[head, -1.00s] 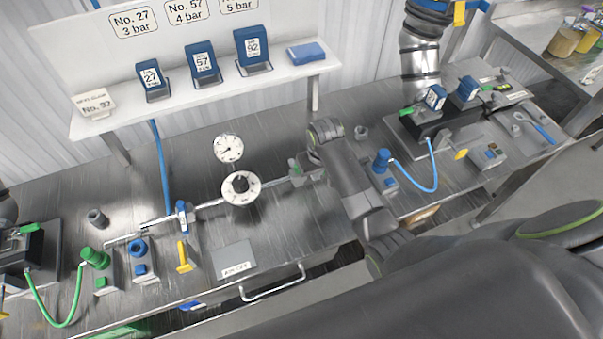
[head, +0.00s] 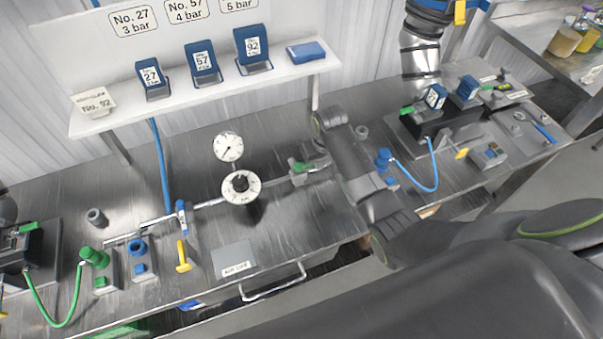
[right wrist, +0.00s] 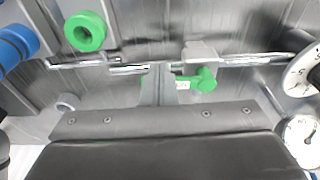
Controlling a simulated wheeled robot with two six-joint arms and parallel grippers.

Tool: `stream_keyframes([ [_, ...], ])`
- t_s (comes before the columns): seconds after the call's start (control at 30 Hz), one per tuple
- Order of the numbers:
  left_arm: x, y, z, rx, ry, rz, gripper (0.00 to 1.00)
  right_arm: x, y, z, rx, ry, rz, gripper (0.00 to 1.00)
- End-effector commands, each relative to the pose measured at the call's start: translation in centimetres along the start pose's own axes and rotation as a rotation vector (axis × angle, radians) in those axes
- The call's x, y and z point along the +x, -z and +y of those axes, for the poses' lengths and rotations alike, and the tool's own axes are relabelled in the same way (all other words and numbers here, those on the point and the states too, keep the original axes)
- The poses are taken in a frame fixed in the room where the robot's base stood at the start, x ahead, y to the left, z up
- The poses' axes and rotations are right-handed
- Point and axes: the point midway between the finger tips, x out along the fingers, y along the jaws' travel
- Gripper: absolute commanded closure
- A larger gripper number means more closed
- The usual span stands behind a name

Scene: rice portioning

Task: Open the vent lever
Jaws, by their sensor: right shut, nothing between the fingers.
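A green lever (head: 303,166), taken as the vent lever, sits on a grey block at the right end of the pipe on the steel bench. It also shows in the right wrist view (right wrist: 200,80), its handle along the pipe. My right gripper (head: 322,160) is close beside it, on its right in the head view. In the right wrist view the fingers (right wrist: 158,72) are together and empty, just left of the handle; whether they touch it I cannot tell. My left gripper is not in view.
A round gauge (head: 228,147) and a white dial (head: 241,187) stand left of the lever. A blue fitting (head: 384,158) with a hose is right of my arm. A yellow lever (head: 183,256) and a grey plate (head: 234,257) lie toward the bench front.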

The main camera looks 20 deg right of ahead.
Motion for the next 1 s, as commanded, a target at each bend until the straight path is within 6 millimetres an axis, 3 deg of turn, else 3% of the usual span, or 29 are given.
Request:
stream_keyframes([
  [0.23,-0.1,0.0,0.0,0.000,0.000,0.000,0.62,-0.7,0.5,0.3,0.000,-0.002,0.002,1.00],
  [0.73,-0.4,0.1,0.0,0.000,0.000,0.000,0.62,-6.4,0.4,0.2,0.001,-0.001,0.003,1.00],
  [1.0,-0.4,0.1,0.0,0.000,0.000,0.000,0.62,-7.1,0.3,0.2,0.000,-0.001,0.000,1.00],
])
